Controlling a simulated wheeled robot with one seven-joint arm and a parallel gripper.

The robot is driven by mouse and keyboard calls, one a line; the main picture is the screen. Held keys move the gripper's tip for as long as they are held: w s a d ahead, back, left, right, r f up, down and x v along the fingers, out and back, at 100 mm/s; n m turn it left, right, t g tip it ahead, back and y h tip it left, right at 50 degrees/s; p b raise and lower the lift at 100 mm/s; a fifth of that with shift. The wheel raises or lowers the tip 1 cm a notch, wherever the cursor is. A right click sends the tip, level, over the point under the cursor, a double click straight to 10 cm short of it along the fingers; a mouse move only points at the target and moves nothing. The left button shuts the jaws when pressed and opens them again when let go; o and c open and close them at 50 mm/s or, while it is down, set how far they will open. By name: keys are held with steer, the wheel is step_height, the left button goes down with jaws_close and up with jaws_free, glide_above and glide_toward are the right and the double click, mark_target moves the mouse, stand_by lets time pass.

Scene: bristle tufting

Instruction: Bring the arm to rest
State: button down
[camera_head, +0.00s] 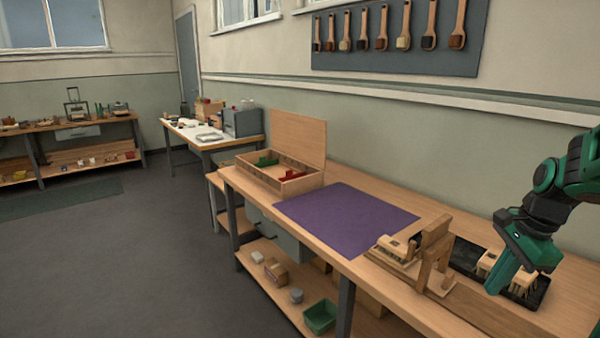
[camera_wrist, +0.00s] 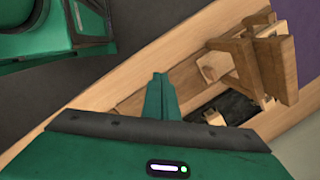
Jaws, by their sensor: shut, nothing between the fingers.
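My gripper (camera_head: 497,284) is at the right of the head view, a green arm end pointing down beside the black tray (camera_head: 462,257) on the workbench. In the wrist view my gripper (camera_wrist: 159,78) shows its green fingers together, with nothing between them. A wooden fixture (camera_head: 435,245) stands on the bench to the left of the gripper. The fixture also shows at the upper right of the wrist view (camera_wrist: 245,62). Small wooden brush blocks with bristles (camera_head: 524,284) lie on the tray, partly hidden behind my gripper.
A purple mat (camera_head: 345,217) covers the bench middle. An open wooden box (camera_head: 244,170) with red and green pieces stands at its far end. Brushes hang on a wall board (camera_head: 395,62). A green bin (camera_head: 320,317) is on the lower shelf. The floor (camera_head: 150,240) is clear.

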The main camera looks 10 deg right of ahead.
steer(key=s+a+n+g, duration=0.2)
steer(key=s+a+n, duration=0.6)
steer(key=s+n, duration=0.6)
steer(key=shift+h, duration=0.4)
steer(key=shift+a, duration=0.1)
steer(key=shift+w+f, duration=0.2)
steer(key=shift+w, duration=0.4)
